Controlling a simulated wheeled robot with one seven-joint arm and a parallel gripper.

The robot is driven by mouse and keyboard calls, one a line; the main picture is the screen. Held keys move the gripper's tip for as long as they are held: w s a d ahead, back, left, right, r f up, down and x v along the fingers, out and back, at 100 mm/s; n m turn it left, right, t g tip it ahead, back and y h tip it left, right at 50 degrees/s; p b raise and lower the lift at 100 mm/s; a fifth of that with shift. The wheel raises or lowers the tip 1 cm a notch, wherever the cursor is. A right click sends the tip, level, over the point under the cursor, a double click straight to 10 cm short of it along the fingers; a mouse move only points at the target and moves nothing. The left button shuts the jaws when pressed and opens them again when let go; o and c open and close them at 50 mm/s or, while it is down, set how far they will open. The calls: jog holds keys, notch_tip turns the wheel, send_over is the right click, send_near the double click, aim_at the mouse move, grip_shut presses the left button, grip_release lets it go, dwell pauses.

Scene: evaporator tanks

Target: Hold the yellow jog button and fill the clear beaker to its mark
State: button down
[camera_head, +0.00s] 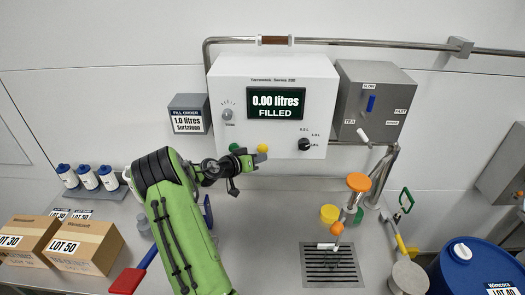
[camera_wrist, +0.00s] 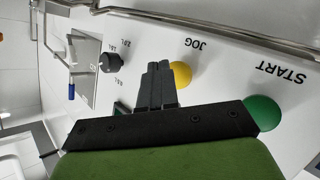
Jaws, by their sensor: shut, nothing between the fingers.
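The yellow jog button (camera_head: 262,148) is on the front of the white control box (camera_head: 228,75). In the wrist view the yellow button (camera_wrist: 182,73) sits beside the word JOG, partly covered by my fingers. My gripper (camera_head: 256,159) is shut and empty, its fingertips close to the yellow button. In the wrist view my gripper (camera_wrist: 157,68) overlaps the button's left edge; I cannot tell whether they touch. The display (camera_head: 276,103) reads 0.00 litres filled. A tap with an orange knob (camera_head: 358,182) stands over a drain grate (camera_head: 330,266). I cannot make out the clear beaker.
The green button (camera_head: 234,147), marked START in the wrist view (camera_wrist: 263,113), is close beside my gripper. A black selector knob (camera_head: 304,144) is to the right. A grey valve box (camera_head: 374,100) adjoins. Boxes (camera_head: 85,245) stand left; a blue drum (camera_head: 470,270) stands right.

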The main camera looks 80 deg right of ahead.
jog(key=shift+w+d+b, duration=0.1)
jog(key=shift+d+b, duration=0.25)
jog(key=shift+d, duration=0.1)
jog(key=shift+w+d, duration=0.1)
jog(key=shift+d, duration=0.45)
dwell(0.7)
jog(key=shift+a+b, duration=0.15)
jog(key=shift+b, duration=0.15)
dwell(1.1)
jog(key=shift+s+a+b, duration=0.2)
jog(key=shift+a+b, duration=0.4)
jog(key=shift+a, duration=0.2)
jog(key=a+b, duration=0.1)
jog(key=a, duration=0.1)
jog(key=s+a+b, duration=0.1)
jog(key=a+b, duration=0.1)
jog(key=a, duration=0.1)
